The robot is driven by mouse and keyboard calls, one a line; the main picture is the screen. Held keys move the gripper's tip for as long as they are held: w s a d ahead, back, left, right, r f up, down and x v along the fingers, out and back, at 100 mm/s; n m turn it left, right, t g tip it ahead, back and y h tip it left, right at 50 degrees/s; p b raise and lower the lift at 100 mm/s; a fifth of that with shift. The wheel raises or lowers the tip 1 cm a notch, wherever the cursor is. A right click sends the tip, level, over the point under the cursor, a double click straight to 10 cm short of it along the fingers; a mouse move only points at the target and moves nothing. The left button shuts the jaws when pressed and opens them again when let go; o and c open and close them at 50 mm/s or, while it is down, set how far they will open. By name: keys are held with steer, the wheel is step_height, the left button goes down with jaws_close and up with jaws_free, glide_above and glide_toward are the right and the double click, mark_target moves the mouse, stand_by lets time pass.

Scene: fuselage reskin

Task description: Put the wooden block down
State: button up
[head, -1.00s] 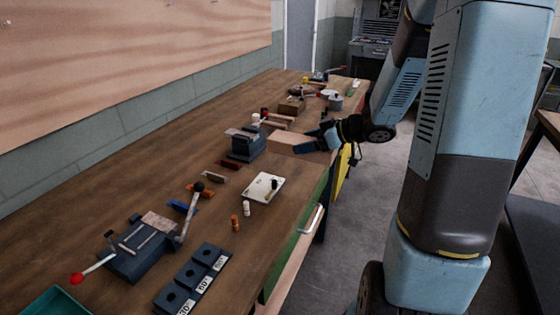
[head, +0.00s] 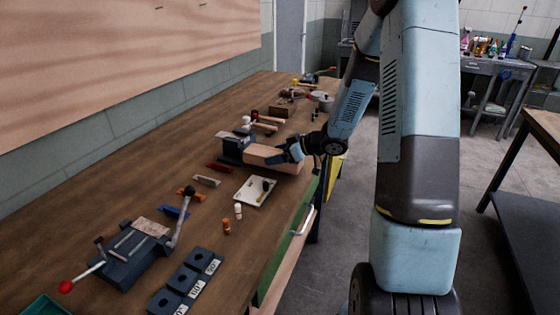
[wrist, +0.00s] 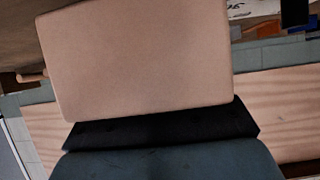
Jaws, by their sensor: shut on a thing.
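The wooden block (head: 268,156) is pale and rectangular. In the head view it is over the bench, just right of a blue-grey vise (head: 234,148), whose edge it seems to meet or overlap. My gripper (head: 291,153) is shut on the block from its right end. In the wrist view the block (wrist: 140,55) fills much of the upper middle, with the dark finger (wrist: 160,128) against its lower edge. The other finger is hidden. I cannot tell whether the block touches the bench top.
The wooden bench (head: 130,195) holds a white tray (head: 249,196), small bottles, coloured bars and blue number-marked blocks (head: 190,280) nearer me. A lever-handled fixture (head: 130,250) stands front left. Mallets and pots crowd the far end. Open floor lies right of the bench.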

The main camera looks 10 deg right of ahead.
steer(key=shift+f, duration=1.25)
steer(key=o, duration=1.2)
steer(key=shift+s, duration=0.1)
steer(key=shift+o, duration=0.2)
